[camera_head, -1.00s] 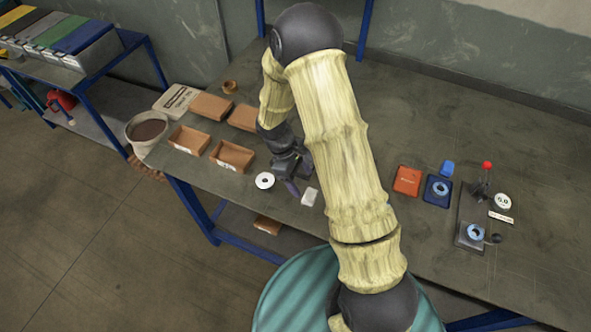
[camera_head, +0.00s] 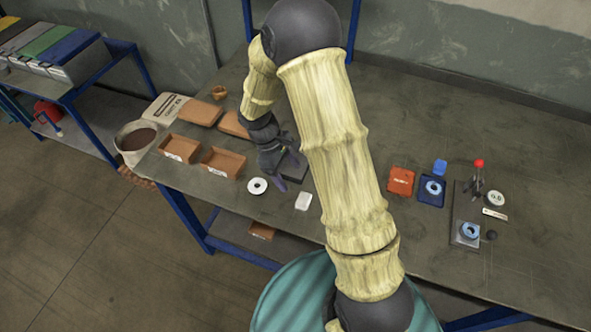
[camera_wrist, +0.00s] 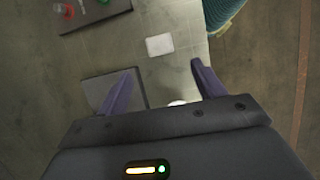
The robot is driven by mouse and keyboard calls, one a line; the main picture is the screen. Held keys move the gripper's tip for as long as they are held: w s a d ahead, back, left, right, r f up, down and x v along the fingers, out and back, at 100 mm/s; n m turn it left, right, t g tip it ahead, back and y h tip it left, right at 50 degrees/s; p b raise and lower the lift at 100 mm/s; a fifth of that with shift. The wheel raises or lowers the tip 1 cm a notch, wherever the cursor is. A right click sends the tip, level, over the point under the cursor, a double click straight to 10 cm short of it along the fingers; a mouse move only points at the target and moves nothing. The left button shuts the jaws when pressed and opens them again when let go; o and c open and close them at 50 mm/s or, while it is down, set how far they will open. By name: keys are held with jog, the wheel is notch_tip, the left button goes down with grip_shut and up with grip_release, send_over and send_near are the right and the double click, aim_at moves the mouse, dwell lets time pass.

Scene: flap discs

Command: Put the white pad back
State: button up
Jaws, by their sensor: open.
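The white pad (camera_head: 303,201), a small pale square block, lies flat on the bench near its front edge. It also shows in the wrist view (camera_wrist: 159,44), beyond my fingertips. My gripper (camera_head: 279,184) is open and empty above the bench, to the left of the pad and apart from it. Its two purple fingers (camera_wrist: 162,68) are spread in the wrist view. A white disc (camera_head: 257,186) with a centre hole lies left of my gripper; only a sliver of white shows between the fingers in the wrist view. A dark grey plate (camera_head: 295,168) lies behind my gripper.
Brown open trays (camera_head: 222,162) stand at the left, near a bucket (camera_head: 137,137). Right of my arm lie an orange-red case (camera_head: 401,181), a blue case with a disc (camera_head: 432,190) and a fixture with a red-knobbed lever (camera_head: 479,163). My arm crosses the bench's middle.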

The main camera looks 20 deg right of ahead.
jog(key=s+d+r+m+t+y, duration=0.3)
jog(key=s+d+r+m+t, duration=0.1)
jog(key=s+r+m, duration=0.6)
notch_tip(320, 180, up, 3)
jog(key=shift+s+r+m+t+y, duration=0.15)
jog(key=shift+s+m+t+y, duration=0.15)
jog(key=shift+t, duration=0.3)
